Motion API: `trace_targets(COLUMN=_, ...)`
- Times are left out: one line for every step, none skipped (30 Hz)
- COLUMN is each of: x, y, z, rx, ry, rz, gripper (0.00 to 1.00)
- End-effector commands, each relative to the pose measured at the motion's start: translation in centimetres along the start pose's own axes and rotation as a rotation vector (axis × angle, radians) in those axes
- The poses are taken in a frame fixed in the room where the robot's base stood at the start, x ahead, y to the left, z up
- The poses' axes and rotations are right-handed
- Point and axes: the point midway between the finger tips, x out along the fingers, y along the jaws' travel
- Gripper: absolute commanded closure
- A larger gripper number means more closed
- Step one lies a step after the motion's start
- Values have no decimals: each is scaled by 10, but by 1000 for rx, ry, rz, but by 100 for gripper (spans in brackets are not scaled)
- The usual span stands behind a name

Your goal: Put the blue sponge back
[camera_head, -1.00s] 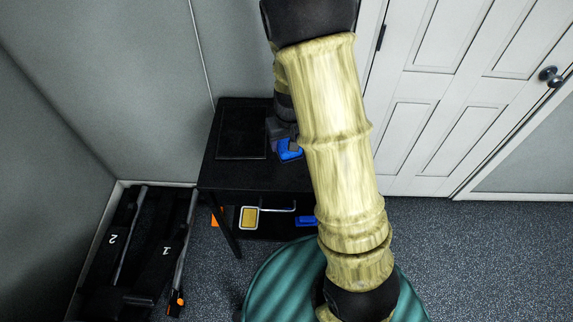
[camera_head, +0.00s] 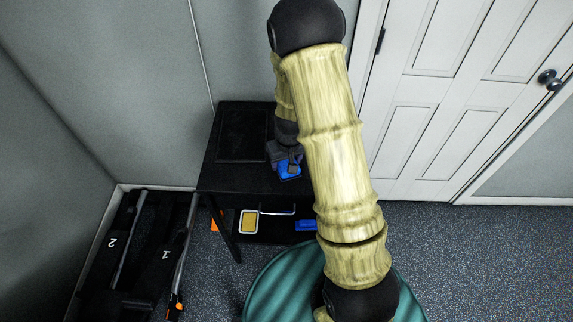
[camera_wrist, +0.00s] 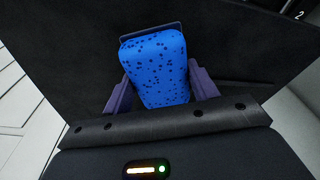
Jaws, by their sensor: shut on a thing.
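The blue sponge (camera_wrist: 153,68), speckled with dark spots, is held between the two fingers of my gripper (camera_wrist: 161,88) in the wrist view. In the head view the sponge (camera_head: 290,169) shows just below my gripper (camera_head: 284,153), over the front part of the black table's top (camera_head: 255,178). I cannot tell whether the sponge touches the tabletop. A thin dark edge shows just behind the sponge in the wrist view; I cannot tell what it belongs to. My arm hides the right part of the table.
A dark flat panel (camera_head: 242,132) lies on the table's back left. The lower shelf holds a yellow item in a pale frame (camera_head: 249,222) and another blue object (camera_head: 306,225). Black equipment (camera_head: 155,250) stands left. A green ribbed round object (camera_head: 285,285) is in front.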

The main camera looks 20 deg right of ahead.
Motion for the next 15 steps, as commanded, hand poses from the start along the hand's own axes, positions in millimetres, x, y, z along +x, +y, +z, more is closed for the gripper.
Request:
trace_targets(x=10, y=1, z=2, rx=2, ry=-4, rz=0, gripper=60)
trace_targets(x=14, y=1, z=3, rx=1, ry=-4, rz=-1, gripper=60)
trace_targets(x=19, y=1, z=3, rx=1, ry=-3, rz=0, gripper=60)
trace_targets(x=21, y=1, z=4, rx=2, ry=-3, rz=0, gripper=60)
trace_targets(x=23, y=1, z=4, rx=2, ry=-2, rz=0, gripper=60)
trace_targets(x=24, y=0, z=4, rx=2, ry=-1, rz=0, gripper=60)
trace_targets(x=24, y=0, z=4, rx=1, ry=0, rz=0, gripper=60)
trace_targets(x=24, y=0, z=3, rx=1, ry=0, rz=0, gripper=60)
trace_targets(x=24, y=0, z=3, rx=0, ry=1, rz=0, gripper=60)
trace_targets(x=23, y=0, z=3, rx=0, ry=1, rz=0, gripper=60)
trace_targets(x=23, y=0, z=3, rx=0, ry=0, rz=0, gripper=60)
trace_targets(x=23, y=0, z=3, rx=0, ry=0, rz=0, gripper=60)
trace_targets(x=24, y=0, z=4, rx=0, ry=0, rz=0, gripper=60)
trace_targets(x=25, y=0, z=4, rx=0, ry=0, rz=0, gripper=60)
trace_targets(x=26, y=0, z=4, rx=0, ry=0, rz=0, gripper=60)
